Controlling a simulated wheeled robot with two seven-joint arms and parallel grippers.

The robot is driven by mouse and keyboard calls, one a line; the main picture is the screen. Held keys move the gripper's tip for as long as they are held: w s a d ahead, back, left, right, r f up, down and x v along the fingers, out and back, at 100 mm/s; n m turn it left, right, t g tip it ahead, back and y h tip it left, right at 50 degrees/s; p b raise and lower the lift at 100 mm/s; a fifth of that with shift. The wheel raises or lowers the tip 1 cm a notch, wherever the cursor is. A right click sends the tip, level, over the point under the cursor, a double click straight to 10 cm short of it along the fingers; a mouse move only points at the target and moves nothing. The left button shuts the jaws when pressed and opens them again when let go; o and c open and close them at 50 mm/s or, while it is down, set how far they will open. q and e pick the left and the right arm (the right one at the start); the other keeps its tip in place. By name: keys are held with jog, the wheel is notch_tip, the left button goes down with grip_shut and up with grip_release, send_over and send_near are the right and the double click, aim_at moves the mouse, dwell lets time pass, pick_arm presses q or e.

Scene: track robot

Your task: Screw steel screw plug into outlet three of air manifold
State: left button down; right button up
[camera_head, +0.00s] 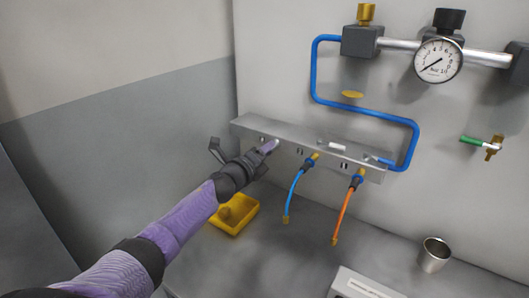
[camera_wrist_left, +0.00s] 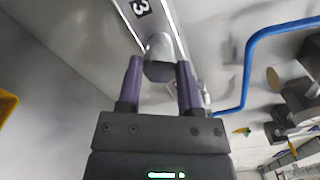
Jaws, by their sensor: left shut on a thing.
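The air manifold (camera_head: 325,164) is a long grey bar on the wall. My left gripper (camera_head: 268,148) is at its left part, with the arm reaching in from the lower left. In the left wrist view the purple fingers of my left gripper (camera_wrist_left: 160,78) are shut on the sides of the grey steel screw plug (camera_wrist_left: 159,56). The plug points at the manifold (camera_wrist_left: 178,32), just below a label with the number 3 (camera_wrist_left: 141,7). The outlet is hidden behind the plug; I cannot tell if the thread is engaged. My right gripper is not in view.
A blue hose (camera_head: 293,195) and an orange hose (camera_head: 344,212) hang from the manifold to the right of my gripper. A yellow tray (camera_head: 248,218) lies on the bench below. A metal cup (camera_head: 434,256) stands at right. A pressure gauge (camera_head: 438,61) is above.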

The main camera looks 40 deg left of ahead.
pick_arm(q)
jog(key=m+b, duration=0.2)
jog(key=m, duration=2.2)
jog(key=shift+r, duration=0.1)
